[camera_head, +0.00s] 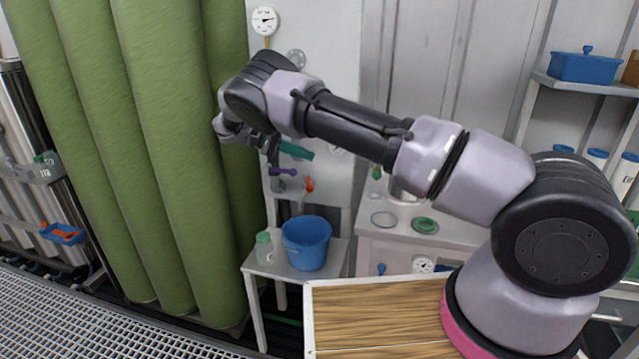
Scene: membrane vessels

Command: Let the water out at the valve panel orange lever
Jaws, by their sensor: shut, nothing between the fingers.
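The orange lever (309,184) is on the white valve panel (333,200), low down, and hangs roughly upright. A purple lever (284,171) is to its upper left and a teal lever (297,151) is above it. My gripper (272,158) points down in front of the panel, up and left of the orange lever and apart from it in the picture. It is shut and empty. It overlaps the left ends of the teal and purple levers in the picture; I cannot tell whether it touches them. My wrist and forearm hide part of the upper panel.
A blue bucket (306,243) and a green-capped bottle (264,248) stand on a small white table (260,268) below the levers. Tall green vessels (160,150) rise close on the left. A bench (450,233) is at right. A pressure gauge (264,20) is above.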

